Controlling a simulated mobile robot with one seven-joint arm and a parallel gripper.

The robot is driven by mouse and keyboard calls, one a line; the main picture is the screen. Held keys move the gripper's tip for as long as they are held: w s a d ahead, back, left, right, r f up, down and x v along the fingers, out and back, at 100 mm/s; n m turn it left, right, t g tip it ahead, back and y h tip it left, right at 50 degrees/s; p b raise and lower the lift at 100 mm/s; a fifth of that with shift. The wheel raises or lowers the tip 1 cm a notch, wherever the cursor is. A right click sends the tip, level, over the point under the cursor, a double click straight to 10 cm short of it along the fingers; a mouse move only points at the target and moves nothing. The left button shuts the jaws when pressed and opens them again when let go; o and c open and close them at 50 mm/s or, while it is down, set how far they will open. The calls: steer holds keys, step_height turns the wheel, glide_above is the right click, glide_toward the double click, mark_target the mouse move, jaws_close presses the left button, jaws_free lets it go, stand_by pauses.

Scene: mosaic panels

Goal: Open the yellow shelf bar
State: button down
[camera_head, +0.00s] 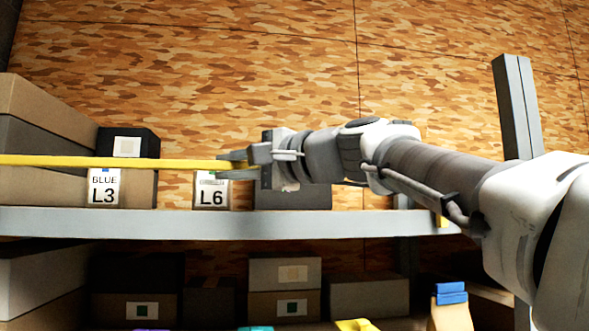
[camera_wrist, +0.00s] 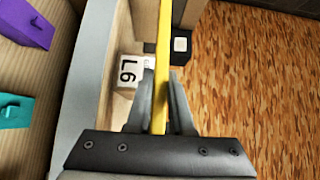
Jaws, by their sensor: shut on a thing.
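The yellow shelf bar (camera_head: 120,162) runs level across the front of the upper shelf, from the left edge of the head view to my gripper. My gripper (camera_head: 236,165) is shut on the bar near its right end in the head view. In the wrist view the yellow bar (camera_wrist: 163,60) passes between the two fingers of my gripper (camera_wrist: 160,95), which close on it from both sides. The bar's left end is out of view.
The grey upper shelf (camera_head: 220,223) carries several boxes, with labels L3 (camera_head: 103,187) and L6 (camera_head: 211,190). A grey post (camera_head: 517,105) stands at the right. More boxes (camera_head: 285,272) are on the lower level. Purple (camera_wrist: 25,22) and teal (camera_wrist: 14,111) items show in the wrist view.

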steer(key=shift+f+b, duration=0.25)
steer(key=shift+b, duration=0.05)
